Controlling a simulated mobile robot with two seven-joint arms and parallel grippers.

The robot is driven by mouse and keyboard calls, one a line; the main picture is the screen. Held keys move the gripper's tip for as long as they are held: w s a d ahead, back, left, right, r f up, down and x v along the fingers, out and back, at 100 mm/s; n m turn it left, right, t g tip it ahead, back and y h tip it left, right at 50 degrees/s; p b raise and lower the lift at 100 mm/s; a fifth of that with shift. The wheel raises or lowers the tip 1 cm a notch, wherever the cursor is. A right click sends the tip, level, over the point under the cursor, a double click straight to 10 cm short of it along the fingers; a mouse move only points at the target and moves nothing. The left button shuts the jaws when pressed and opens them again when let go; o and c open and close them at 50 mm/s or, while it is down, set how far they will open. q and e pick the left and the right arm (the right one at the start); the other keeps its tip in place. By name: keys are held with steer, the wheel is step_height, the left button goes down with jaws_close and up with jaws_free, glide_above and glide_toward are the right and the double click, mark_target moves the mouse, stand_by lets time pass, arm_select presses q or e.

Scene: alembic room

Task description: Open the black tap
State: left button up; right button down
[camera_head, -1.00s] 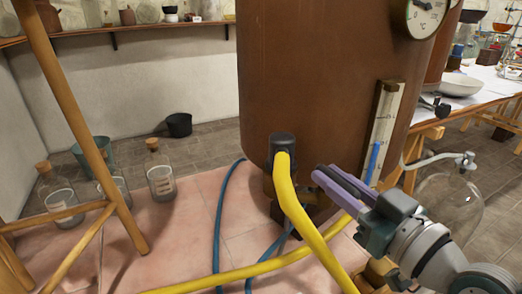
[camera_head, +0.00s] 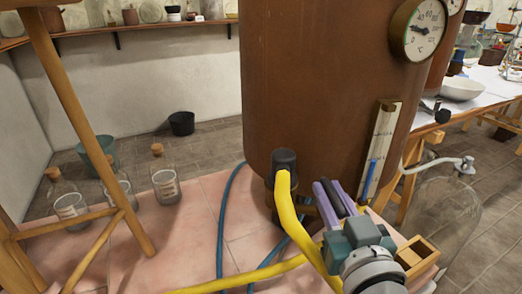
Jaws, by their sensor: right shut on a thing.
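My right gripper (camera_head: 330,186) is low in front of the brown tank (camera_head: 320,90), its purple fingers pointing up and away. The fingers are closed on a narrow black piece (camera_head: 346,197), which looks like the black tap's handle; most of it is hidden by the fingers. Left of the fingertips, a black fitting (camera_head: 284,160) with a yellow hose (camera_head: 287,205) sits at the tank's lower front. Where the black piece joins the tank cannot be seen. My left gripper is not in view.
A level gauge (camera_head: 380,150) and dial thermometer (camera_head: 418,29) are on the tank's right side. A blue hose (camera_head: 221,215) runs down beside it. Glass bottles (camera_head: 165,184) and wooden legs (camera_head: 85,130) stand left. A large glass flask (camera_head: 445,215) is at right.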

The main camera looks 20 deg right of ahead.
steer(key=shift+a+m+g+h, duration=0.1)
steer(key=shift+m+g+h, duration=0.2)
steer(key=shift+m+h, duration=0.45)
steer(key=shift+h, duration=0.45)
steer(key=c, duration=0.8)
jaws_free()
steer(key=shift+o, duration=0.2)
steer(key=shift+s+a, duration=0.1)
steer(key=shift+s, duration=0.15)
steer(key=p+v, duration=0.1)
steer(key=v, duration=0.8)
